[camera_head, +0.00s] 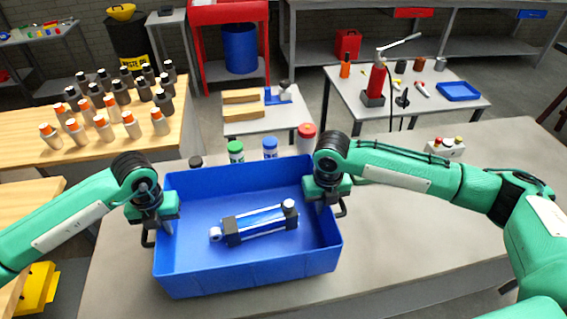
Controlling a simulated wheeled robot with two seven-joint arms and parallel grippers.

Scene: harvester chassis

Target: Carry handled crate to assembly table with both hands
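The handled crate is a blue open box (245,278) in the middle of the head view, with dark handles at its left and right sides. A blue and silver cylinder with dark end blocks (258,221) lies inside it. My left gripper (160,222) is at the crate's left side, with a fingertip showing just inside the rim. My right gripper (326,202) is at the right side in the same way.
A green-capped bottle (236,152), a blue-capped bottle (270,149) and a red-capped one (306,137) stand behind the crate. A control box (445,148) is at the right back. A wooden table (90,150) with several bottles is at left. Another table (425,110) holds tools and a blue tray (458,91).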

